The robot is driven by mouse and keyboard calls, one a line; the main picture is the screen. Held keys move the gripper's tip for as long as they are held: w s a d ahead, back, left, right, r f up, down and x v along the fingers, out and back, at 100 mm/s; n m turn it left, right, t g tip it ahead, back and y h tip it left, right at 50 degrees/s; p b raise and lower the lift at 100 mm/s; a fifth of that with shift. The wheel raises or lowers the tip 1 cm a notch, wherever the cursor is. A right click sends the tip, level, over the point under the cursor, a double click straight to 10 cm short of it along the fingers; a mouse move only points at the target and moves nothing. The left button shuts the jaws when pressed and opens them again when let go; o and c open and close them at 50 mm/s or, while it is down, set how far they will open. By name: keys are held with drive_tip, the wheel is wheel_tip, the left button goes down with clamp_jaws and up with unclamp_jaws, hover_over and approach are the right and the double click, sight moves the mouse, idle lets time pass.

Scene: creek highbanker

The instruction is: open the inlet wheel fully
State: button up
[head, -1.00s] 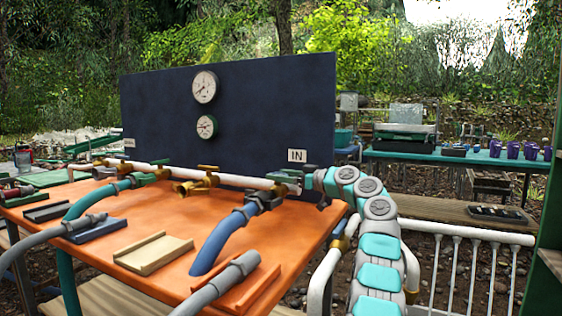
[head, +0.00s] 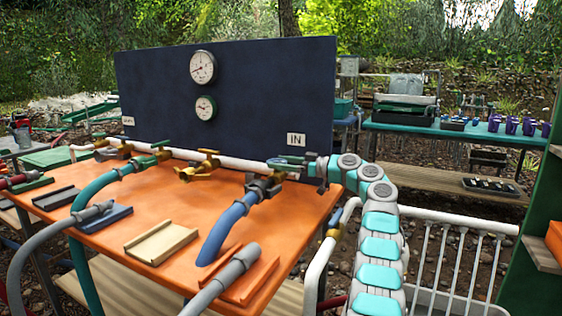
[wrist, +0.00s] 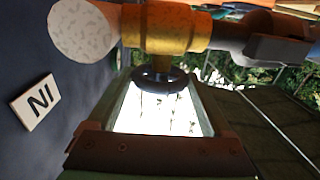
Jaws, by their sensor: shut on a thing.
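The IN sign (head: 296,140) is on the dark blue panel, and it also shows in the wrist view (wrist: 36,102). Next to it in the wrist view is a brass valve body (wrist: 180,28) on the white pipe (wrist: 82,28). The inlet wheel (wrist: 163,78), a small dark ring, sits on the valve's stem. My gripper (wrist: 163,88) is shut on the wheel, with the wheel between its fingertips. In the head view my gripper (head: 290,165) is at the right end of the pipe, below the sign, and largely hides the wheel. How far the wheel is turned cannot be told.
Two gauges (head: 203,67) are on the panel (head: 260,90). Several brass valves and hoses, including a blue hose (head: 228,220), line the orange table (head: 185,215). A white railing (head: 450,220) stands to the right. A green bench (head: 460,132) is behind.

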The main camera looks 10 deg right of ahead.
drive_tip(key=shift+f, duration=0.15)
drive_tip(key=o, duration=1.1)
drive_tip(key=shift+d, duration=0.1)
drive_tip(key=shift+o, duration=0.2)
drive_tip(key=shift+s, duration=0.1)
drive_tip(key=b+v, duration=0.1)
drive_tip(key=v, duration=0.6)
drive_tip(key=shift+s+d+b, duration=0.15)
drive_tip(key=shift+d+b, duration=0.2)
drive_tip(key=shift+b, duration=0.05)
